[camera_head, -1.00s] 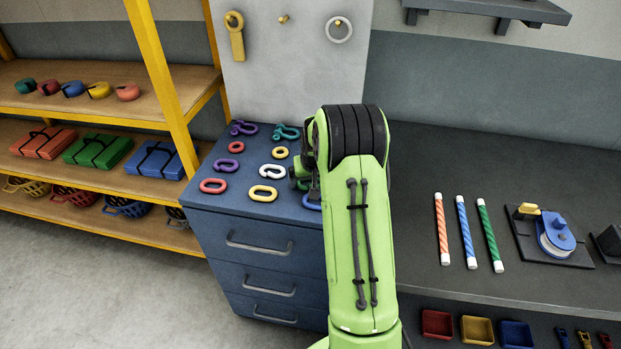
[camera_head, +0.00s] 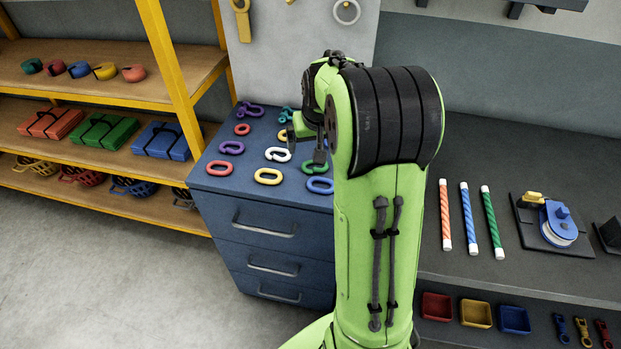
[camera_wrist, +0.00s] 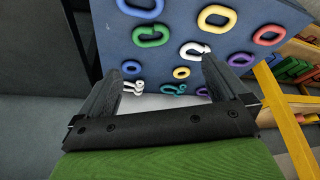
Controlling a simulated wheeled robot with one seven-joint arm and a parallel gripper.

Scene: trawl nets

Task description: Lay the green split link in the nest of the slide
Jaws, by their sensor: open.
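The green split link (camera_head: 315,167) lies on the blue drawer cabinet's top (camera_head: 205,180), near its right side and partly behind my arm. It shows whole in the wrist view (camera_wrist: 150,36), lying flat among other links. My gripper (camera_head: 306,143) is open and empty above the cabinet top. In the wrist view my gripper (camera_wrist: 170,66) has its fingers apart, and the green link lies beyond the fingertips, not between them. I cannot tell which thing is the slide; a black plate with a blue and yellow device (camera_head: 556,222) stands on the right bench.
Close to the green link lie a blue link (camera_head: 320,185) and a white link (camera_head: 278,154). Several other links, rings and shackles share the cabinet top. Striped rods (camera_head: 467,220) lie on the dark bench (camera_head: 530,285). A yellow-framed shelf (camera_head: 168,75) stands left.

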